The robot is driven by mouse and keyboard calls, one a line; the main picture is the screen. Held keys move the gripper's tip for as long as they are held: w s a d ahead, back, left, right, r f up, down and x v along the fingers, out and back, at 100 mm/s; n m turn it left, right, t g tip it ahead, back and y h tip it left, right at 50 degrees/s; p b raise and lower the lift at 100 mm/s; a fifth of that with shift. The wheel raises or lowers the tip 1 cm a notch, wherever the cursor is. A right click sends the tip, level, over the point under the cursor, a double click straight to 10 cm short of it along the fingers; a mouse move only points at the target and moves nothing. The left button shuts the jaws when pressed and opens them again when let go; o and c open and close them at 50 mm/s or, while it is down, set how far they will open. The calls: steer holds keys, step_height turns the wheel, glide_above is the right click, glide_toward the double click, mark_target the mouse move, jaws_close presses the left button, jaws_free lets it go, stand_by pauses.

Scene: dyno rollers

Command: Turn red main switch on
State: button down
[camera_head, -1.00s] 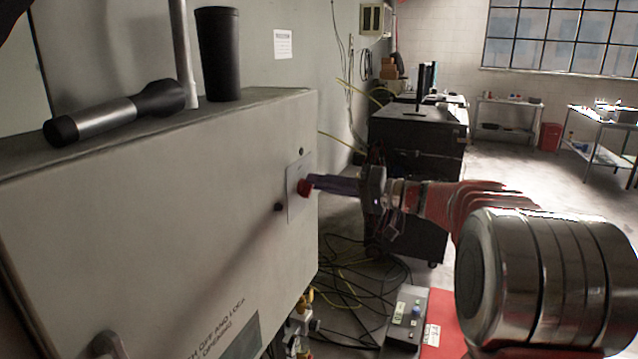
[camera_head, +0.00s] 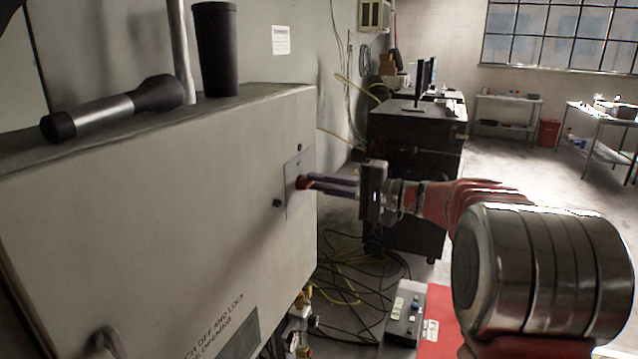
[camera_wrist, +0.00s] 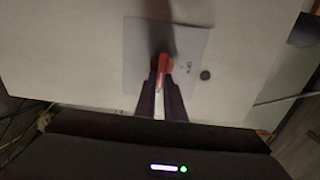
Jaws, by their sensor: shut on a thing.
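The red main switch (camera_head: 301,183) sits on a light square plate (camera_head: 292,206) near the right edge of the grey cabinet's front face. In the wrist view the red switch handle (camera_wrist: 161,66) stands out from the plate (camera_wrist: 196,40), with a small mark to its right. My gripper (camera_head: 308,182) reaches in from the right in the head view. Its dark fingers are shut on the red switch, and in the wrist view the fingertips (camera_wrist: 161,76) lie on both sides of the handle. The fingers partly hide the switch.
A small dark knob (camera_head: 277,203) sticks out beside the plate. Cables and a control box (camera_head: 405,315) lie on the floor below. A dark workbench (camera_head: 415,130) stands behind my arm.

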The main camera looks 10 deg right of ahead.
steer(key=shift+d+f, duration=0.15)
steer(key=shift+d, duration=0.05)
steer(key=c, duration=2.2)
jaws_free()
steer(key=shift+w, duration=0.1)
steer(key=o, duration=0.4)
steer(key=shift+a, duration=0.1)
steer(key=shift+c, duration=0.2)
steer(key=v, duration=1.4)
